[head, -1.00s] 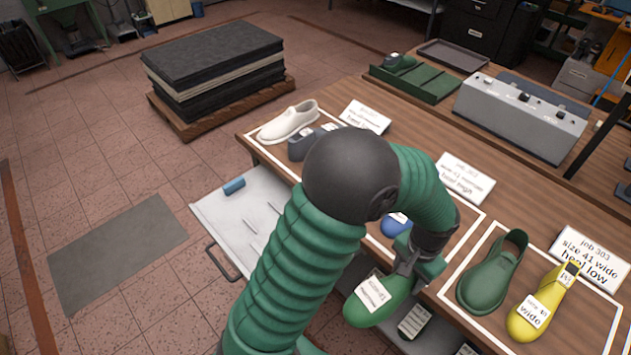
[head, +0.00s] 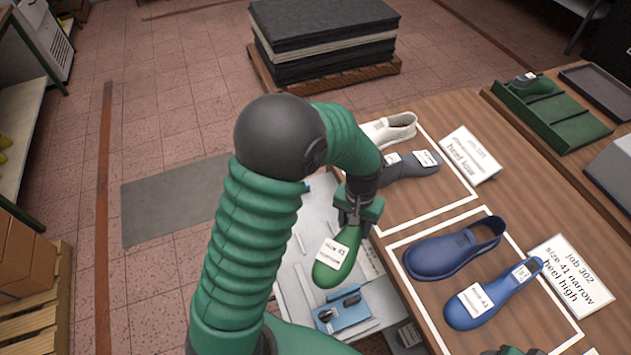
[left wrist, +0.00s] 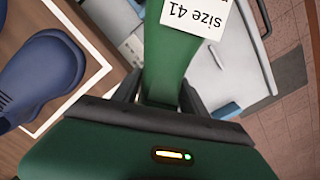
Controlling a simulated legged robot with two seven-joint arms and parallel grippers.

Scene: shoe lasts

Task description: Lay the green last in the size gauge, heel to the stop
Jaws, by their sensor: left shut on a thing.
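My left gripper (head: 357,208) is shut on the green last (head: 338,262), gripping one end of it. I cannot clearly identify the size gauge.
Framed spots on the table hold a blue shoe (head: 453,249) with a blue last (head: 492,301), and a white shoe (head: 390,129) with a grey last (head: 410,165). A green compartment tray (head: 551,112) stands farther back.

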